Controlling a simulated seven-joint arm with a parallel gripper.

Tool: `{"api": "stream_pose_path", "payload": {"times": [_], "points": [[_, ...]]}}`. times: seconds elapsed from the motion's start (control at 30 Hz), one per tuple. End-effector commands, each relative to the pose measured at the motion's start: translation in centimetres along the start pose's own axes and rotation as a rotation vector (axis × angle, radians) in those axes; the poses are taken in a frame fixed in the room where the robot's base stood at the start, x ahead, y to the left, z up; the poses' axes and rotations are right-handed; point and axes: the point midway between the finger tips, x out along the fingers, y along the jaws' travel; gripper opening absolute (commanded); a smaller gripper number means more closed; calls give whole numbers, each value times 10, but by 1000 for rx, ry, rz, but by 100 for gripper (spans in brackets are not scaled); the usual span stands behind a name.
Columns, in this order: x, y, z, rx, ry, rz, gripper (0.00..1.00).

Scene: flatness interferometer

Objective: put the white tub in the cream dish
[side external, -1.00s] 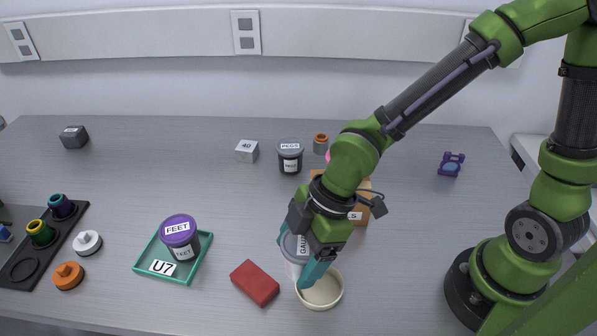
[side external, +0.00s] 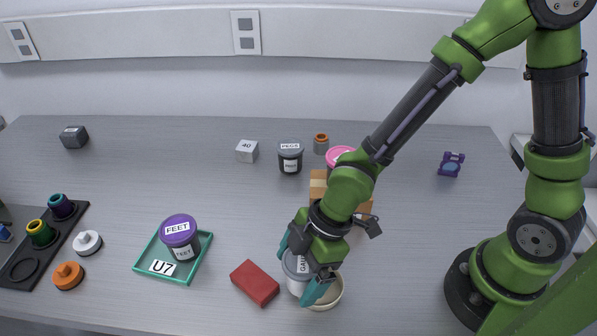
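The white tub (side external: 296,285) has a grey lid with a label that reads "GAU", the rest of it hidden. My gripper (side external: 301,267) is shut on the tub, one teal finger on each side, and holds it upright. The cream dish (side external: 339,295) is a shallow round bowl near the front edge of the table. The tub and the near finger cover the dish's left part. The tub overlaps the dish's left side in this view; I cannot tell whether its base touches the dish.
A red block (side external: 255,283) lies just left of the tub. A teal tray (side external: 205,243) marked U7 holds a purple-lidded tub (side external: 181,236). A cardboard-coloured box (side external: 318,186) and a pink-lidded tub (side external: 339,154) stand behind my gripper.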

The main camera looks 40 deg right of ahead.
Motion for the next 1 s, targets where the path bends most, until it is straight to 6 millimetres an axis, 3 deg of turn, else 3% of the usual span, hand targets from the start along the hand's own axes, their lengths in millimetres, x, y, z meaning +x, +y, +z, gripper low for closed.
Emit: {"api": "stream_pose_path", "payload": {"times": [0.43, 1.0], "points": [[-10, 2, -2, 4, 2, 4, 100], [-66, 4, -1, 7, -3, 13, 100]]}}
